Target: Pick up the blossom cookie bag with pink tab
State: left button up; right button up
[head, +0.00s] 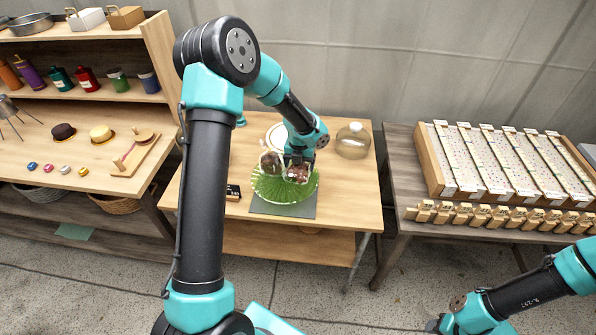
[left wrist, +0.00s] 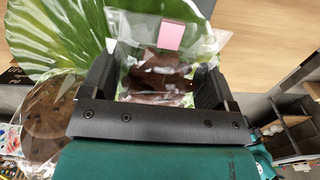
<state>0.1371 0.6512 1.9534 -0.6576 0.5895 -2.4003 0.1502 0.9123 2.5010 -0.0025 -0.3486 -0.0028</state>
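The blossom cookie bag with pink tab (left wrist: 155,70) is a clear bag with a dark brown cookie inside and a pink tab (left wrist: 171,36) at its top. In the head view it shows only partly, as a reddish-brown patch (head: 298,174) below my left gripper (head: 297,160). In the left wrist view the two black fingers of my left gripper (left wrist: 154,88) are wide apart, one on each side of the bag. Whether they touch it is unclear. Only part of my right arm shows at lower right; its gripper is out of the picture.
A second clear bag with a brown cookie (head: 271,164) lies close on the left, also on the green leaf (head: 268,190) over a grey mat (head: 283,211). A glass jar (head: 353,142) stands at the table's back right. A dark label block (head: 233,192) is at left.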

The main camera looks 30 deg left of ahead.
pick_arm(q)
jog(key=c, duration=0.3)
jog(key=shift+r, duration=0.1)
jog(key=shift+r, duration=0.45)
notch_tip(320, 180, up, 3)
jog(key=shift+s+f, duration=0.1)
jog(key=shift+f, duration=0.05)
jog(key=s+d, duration=0.2)
jog(key=s, duration=0.2)
jog(key=s+d, duration=0.3)
jog(key=s, duration=0.2)
jog(key=s+d+r, duration=0.1)
jog(key=s+d, duration=0.2)
jog(key=s, duration=0.1)
jog(key=shift+s+d+r, duration=0.1)
jog(key=shift+s+d, duration=0.1)
jog(key=shift+s, duration=0.05)
